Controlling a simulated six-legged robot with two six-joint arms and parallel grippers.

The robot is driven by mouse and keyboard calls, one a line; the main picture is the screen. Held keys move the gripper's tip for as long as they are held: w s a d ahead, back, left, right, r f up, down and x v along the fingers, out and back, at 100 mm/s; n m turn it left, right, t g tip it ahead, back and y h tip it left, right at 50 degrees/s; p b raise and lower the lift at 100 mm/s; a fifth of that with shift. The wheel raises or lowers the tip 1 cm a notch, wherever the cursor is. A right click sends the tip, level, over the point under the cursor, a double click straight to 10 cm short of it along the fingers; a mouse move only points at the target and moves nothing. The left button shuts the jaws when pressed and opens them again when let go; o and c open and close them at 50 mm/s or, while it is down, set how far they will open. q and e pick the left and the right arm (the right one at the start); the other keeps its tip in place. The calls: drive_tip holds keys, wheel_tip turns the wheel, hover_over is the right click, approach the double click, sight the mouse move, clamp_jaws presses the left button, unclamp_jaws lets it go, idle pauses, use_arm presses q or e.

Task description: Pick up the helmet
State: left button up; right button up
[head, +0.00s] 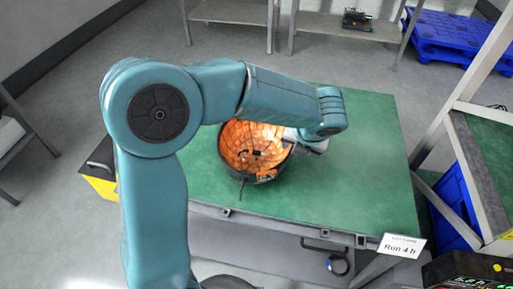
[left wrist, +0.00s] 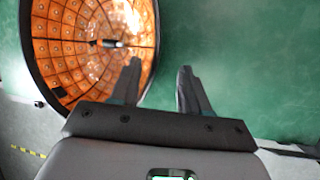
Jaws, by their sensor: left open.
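The helmet (head: 243,148) sits on the green table top (head: 350,190) with its open side up. It is a dark-rimmed bowl with an orange, tiled inside; my left arm covers part of its far side in the head view. It also shows at the upper left of the left wrist view (left wrist: 75,45). In the left wrist view the left gripper (left wrist: 158,68) is open and empty; one finger overlaps the helmet's rim, the other is over green table. I cannot tell whether it touches. My right gripper is not in view.
A "Run 4 h" sign (head: 401,246) hangs at the table's front right corner. A rack (head: 478,80) and a blue bin (head: 453,206) stand to the right. A blue pallet (head: 452,32) lies behind. The table's right part is clear.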

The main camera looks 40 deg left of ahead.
sight(290, 149)
use_arm(q)
drive_tip(key=x, duration=0.5)
drive_tip(key=shift+a+f+b, duration=0.25)
drive_tip(key=shift+a+b, duration=0.05)
drive_tip(key=shift+a, duration=0.05)
drive_tip(key=shift+s+r, duration=0.1)
drive_tip(key=shift+s, duration=0.1)
drive_tip(key=shift+w, duration=0.1)
clamp_jaws()
